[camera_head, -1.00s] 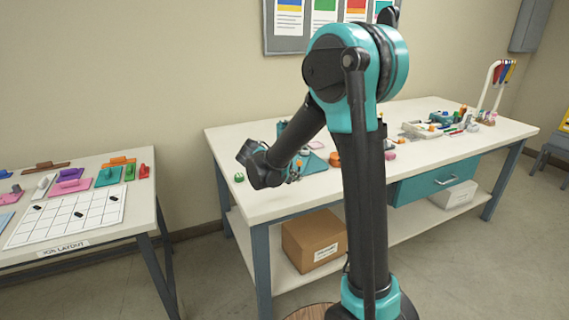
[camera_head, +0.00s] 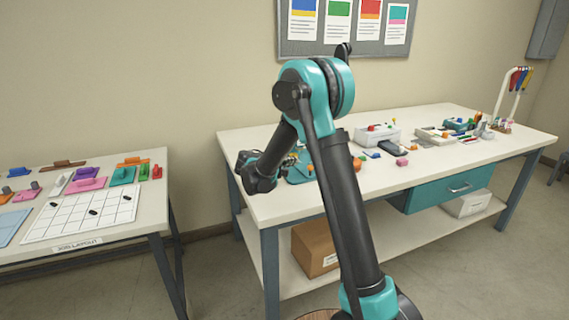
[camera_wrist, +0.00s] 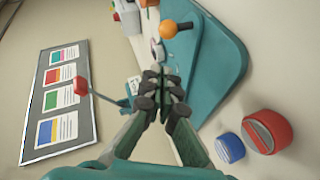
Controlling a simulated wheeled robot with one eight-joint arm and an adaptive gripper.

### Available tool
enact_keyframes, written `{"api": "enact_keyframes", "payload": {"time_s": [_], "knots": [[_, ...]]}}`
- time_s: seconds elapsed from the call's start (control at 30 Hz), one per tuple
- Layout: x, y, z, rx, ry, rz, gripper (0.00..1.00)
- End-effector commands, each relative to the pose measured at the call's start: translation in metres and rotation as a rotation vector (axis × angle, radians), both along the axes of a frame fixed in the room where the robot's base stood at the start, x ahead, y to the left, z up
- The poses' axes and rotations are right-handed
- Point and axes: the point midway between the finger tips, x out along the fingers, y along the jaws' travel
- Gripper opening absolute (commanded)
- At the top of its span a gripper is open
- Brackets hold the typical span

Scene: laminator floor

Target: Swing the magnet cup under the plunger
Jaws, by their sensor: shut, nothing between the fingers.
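My gripper (camera_wrist: 162,88) is shut and empty in the wrist view, its fingertips together beside a teal base plate (camera_wrist: 218,62). An orange ball knob on a dark lever (camera_wrist: 177,29) is over the plate, past the fingertips. A small grey round part (camera_wrist: 158,50) sits near it. I cannot tell which part is the magnet cup or the plunger. In the head view my arm partly covers the teal plate (camera_head: 298,173), and the fingertips cannot be made out.
A red round piece (camera_wrist: 268,130) and a blue one (camera_wrist: 230,149) lie beside the plate. A white machine (camera_head: 376,136) and small tools stand farther right on the workbench (camera_head: 290,209). A second table (camera_head: 150,217) with a grid sheet (camera_head: 85,212) is at left.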

Motion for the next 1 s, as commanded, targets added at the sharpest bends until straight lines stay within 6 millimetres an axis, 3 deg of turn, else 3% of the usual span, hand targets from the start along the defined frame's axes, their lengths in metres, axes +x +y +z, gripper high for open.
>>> {"api": "enact_keyframes", "payload": {"time_s": [0.1, 0.3, 1.0], "knots": [[0.0, -0.018, -0.009, 0.0, 0.001, -0.002, 0.0], [-0.002, -0.034, -0.018, 0.001, 0.0, -0.002, 0.0], [-0.004, -0.04, -0.019, 0.001, 0.001, 0.023, 0.0]]}}
